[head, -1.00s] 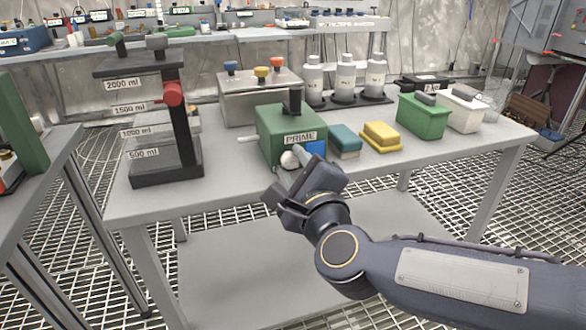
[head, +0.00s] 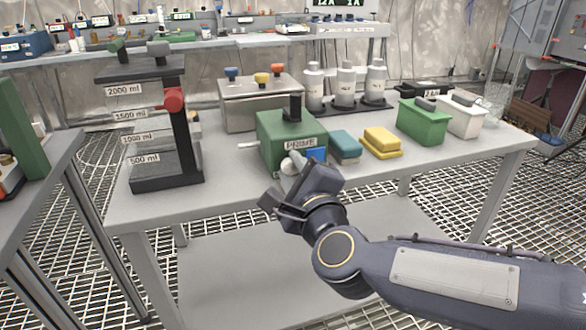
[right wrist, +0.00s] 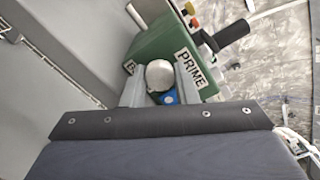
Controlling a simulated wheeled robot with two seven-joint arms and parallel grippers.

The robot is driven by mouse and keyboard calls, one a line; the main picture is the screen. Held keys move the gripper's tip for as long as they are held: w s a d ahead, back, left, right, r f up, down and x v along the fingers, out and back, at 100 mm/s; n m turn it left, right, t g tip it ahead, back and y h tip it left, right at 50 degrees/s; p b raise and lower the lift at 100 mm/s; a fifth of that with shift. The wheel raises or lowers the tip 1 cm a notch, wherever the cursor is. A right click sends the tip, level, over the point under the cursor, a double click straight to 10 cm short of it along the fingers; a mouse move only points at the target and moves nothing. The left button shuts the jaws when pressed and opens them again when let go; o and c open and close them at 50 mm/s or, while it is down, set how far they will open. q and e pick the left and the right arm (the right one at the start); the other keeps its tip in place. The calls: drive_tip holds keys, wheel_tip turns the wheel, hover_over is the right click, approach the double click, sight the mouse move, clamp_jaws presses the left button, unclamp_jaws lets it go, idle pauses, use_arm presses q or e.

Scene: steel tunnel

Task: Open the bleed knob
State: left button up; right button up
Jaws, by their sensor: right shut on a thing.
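A green box (head: 280,138) with a PRIME label and a black post on top stands on the grey table. A round whitish knob (head: 288,166) sits low on its front, with a blue part (head: 317,153) beside it. My right gripper (head: 290,176) reaches the box's front and is shut on the knob. In the right wrist view the knob (right wrist: 160,75) lies between the two fingers (right wrist: 160,88). A second label (right wrist: 130,67) is mostly cut off there; its first letter looks like B. My left gripper is not in view.
A teal block (head: 345,146) and a yellow block (head: 381,141) stand just right of the box. A steel box with coloured knobs (head: 258,105) is behind it. A black stand with volume labels (head: 168,185) is at the left. The table front (head: 225,185) is clear.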

drive_tip(key=n+p, duration=0.1)
drive_tip(key=n, duration=0.2)
drive_tip(key=shift+r+n, duration=0.1)
drive_tip(key=shift+n, duration=0.3)
drive_tip(key=n+p, duration=0.2)
drive_tip(key=n, duration=0.1)
drive_tip(key=shift+n, duration=0.4)
drive_tip(key=n+p, duration=0.2)
drive_tip(key=n, duration=0.2)
drive_tip(key=n+p, duration=0.1)
drive_tip(key=n, duration=0.3)
drive_tip(key=n+p, duration=0.3)
drive_tip(key=n, duration=0.4)
drive_tip(key=shift+a, duration=0.1)
drive_tip(key=n+p, duration=0.2)
drive_tip(key=n, duration=0.2)
drive_tip(key=shift+n, duration=0.4)
drive_tip(key=shift+n+p, duration=0.55)
drive_tip(key=shift+n, duration=1.05)
